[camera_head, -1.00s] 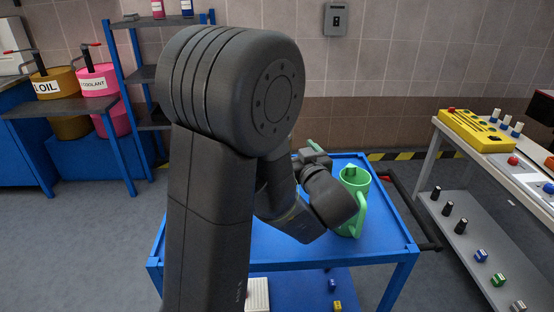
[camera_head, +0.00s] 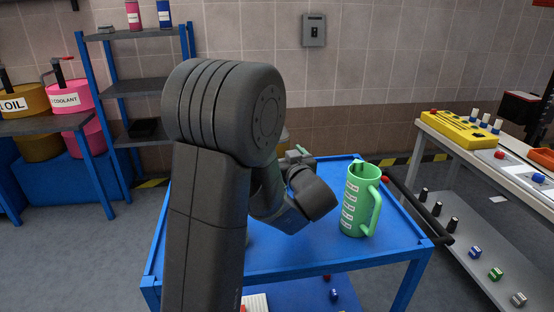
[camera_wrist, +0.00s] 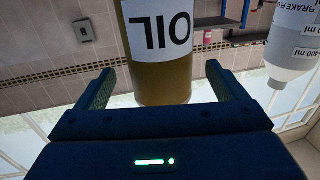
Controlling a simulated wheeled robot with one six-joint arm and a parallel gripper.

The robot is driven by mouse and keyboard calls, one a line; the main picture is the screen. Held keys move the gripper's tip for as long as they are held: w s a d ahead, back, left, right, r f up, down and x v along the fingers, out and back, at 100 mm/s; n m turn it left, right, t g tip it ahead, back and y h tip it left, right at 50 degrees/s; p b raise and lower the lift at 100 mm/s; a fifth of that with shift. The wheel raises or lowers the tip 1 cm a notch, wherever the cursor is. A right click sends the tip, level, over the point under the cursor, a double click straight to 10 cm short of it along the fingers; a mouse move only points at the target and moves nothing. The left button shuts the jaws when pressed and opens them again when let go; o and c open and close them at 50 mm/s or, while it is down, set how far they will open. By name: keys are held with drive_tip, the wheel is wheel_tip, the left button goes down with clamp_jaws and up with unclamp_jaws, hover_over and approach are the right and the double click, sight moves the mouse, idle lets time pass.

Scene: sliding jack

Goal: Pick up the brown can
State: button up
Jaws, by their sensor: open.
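The brown can (camera_wrist: 155,65), labelled OIL, appears upside down in the wrist view. Its near end shows between the two fingers of my gripper (camera_wrist: 158,68). The fingers are spread wide, with a gap on each side of the can, and the gripper is empty. I cannot tell how far the can is from the fingertips. In the head view my arm hides most of the area around the gripper, and the can cannot be made out clearly there.
A green jug (camera_head: 357,202) stands on the blue cart (camera_head: 290,258), right of my arm. A white brake fluid bottle (camera_wrist: 294,45) is beside the can in the wrist view. A blue shelf (camera_head: 138,88) stands behind left; a workbench with a yellow tray (camera_head: 458,131) is right.

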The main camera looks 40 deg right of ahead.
drive_tip(key=x, duration=0.5)
drive_tip(key=shift+w+d+r, duration=0.1)
drive_tip(key=shift+w+r, duration=0.15)
drive_tip(key=shift+w, duration=0.1)
drive_tip(key=c, duration=1.4)
